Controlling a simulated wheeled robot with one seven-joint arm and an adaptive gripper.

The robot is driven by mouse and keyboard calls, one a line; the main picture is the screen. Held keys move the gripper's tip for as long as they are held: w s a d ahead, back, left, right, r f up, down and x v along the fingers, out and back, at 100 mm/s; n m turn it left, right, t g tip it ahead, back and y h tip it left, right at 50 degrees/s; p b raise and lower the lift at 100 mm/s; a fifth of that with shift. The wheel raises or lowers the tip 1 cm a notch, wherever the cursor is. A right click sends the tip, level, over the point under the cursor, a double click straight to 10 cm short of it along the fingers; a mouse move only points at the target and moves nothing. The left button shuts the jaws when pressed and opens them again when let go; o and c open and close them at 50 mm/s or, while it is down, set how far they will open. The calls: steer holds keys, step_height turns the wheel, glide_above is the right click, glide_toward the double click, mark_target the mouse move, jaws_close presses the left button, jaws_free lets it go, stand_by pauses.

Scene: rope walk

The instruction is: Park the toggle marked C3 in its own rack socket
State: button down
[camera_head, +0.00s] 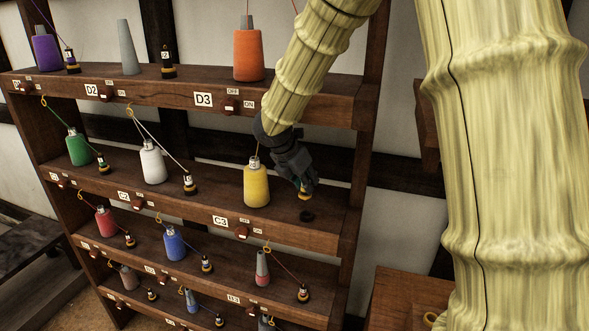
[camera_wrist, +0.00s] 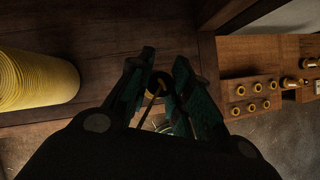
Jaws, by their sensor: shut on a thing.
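My gripper (camera_head: 302,184) is shut on a small toggle (camera_head: 304,195), whose gold part shows below the fingers. Its marking cannot be read. In the wrist view the toggle (camera_wrist: 158,84) sits between the two fingertips (camera_wrist: 159,72), dark with a gold rod. A dark round socket (camera_head: 307,215) lies on the C3 shelf just below the toggle, with a visible gap between them. The yellow cone (camera_head: 257,187) of C3 stands left of my gripper, and it also shows in the wrist view (camera_wrist: 35,78). The C3 label (camera_head: 220,221) is on the shelf's front edge.
The orange cone (camera_head: 248,55) stands on the shelf above. The white cone (camera_head: 153,163) and its parked toggle (camera_head: 189,182) stand to the left. A rack post (camera_head: 357,180) rises right of my gripper. A wooden board with several gold fittings (camera_wrist: 253,107) lies at the right.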

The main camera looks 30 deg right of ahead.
mark_target(304, 191)
steer(key=shift+s+d+r, duration=0.2)
steer(key=shift+s+r, duration=0.05)
steer(key=shift+s, duration=0.45)
steer(key=shift+s+f, duration=0.15)
steer(key=shift+f, duration=0.2)
steer(key=w+f, duration=0.2)
steer(key=f, duration=0.1)
steer(key=shift+f, duration=0.2)
steer(key=shift+s+f, duration=0.1)
steer(key=shift+f, duration=0.1)
steer(key=shift+s+f, duration=0.1)
steer(key=shift+s, duration=0.45)
steer(key=shift+w+f, duration=0.35)
steer(key=shift+w, duration=0.05)
steer(key=shift+s+r, duration=0.15)
steer(key=shift+s, duration=0.15)
steer(key=shift+w, duration=0.1)
steer(key=shift+w, duration=0.1)
